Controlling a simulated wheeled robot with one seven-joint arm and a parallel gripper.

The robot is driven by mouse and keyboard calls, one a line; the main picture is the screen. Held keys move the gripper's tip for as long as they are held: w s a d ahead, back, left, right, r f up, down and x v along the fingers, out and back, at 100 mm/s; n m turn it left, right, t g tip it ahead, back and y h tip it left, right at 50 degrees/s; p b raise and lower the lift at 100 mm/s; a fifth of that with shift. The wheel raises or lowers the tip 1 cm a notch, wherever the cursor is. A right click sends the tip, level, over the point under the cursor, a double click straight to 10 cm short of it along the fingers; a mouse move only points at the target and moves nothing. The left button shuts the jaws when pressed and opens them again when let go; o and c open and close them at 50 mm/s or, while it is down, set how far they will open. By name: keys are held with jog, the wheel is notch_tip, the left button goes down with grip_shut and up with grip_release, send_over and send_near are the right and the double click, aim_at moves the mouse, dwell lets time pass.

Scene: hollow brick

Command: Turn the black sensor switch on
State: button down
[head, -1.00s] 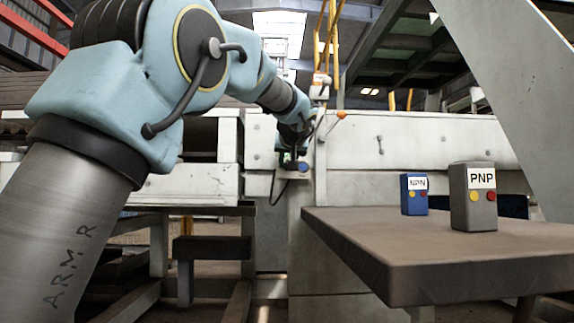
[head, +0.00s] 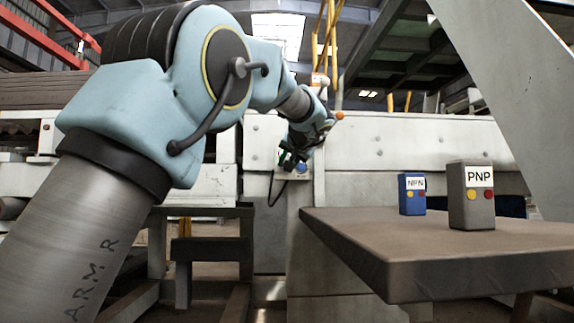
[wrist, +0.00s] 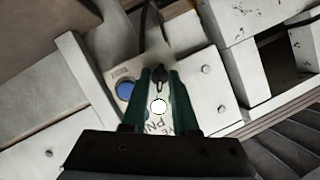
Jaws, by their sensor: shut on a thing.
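A pale control panel (wrist: 115,72) on the machine wall carries a blue round button (wrist: 125,89) and a small black switch (wrist: 158,76). My gripper (wrist: 157,76) has its green fingers closed around the black switch, just right of the blue button in the wrist view. A white round spot and part of a "PNP" label show between the fingers. The fingers hide part of the switch, so its exact position is hard to tell. In the head view my gripper (head: 289,160) is at the panel, left of the blue button (head: 302,168).
A brown table (head: 440,252) at right holds a blue box labelled NPN (head: 412,196) and a grey box labelled PNP (head: 470,200). A black cable (wrist: 148,25) runs up from the panel. Bolted pale beams (head: 410,140) surround it.

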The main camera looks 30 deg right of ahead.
jog(key=c, duration=1)
grip_release()
jog(key=p+v, duration=0.1)
jog(key=v, duration=0.9)
jog(key=shift+s+p, duration=0.3)
jog(key=shift+s, duration=0.05)
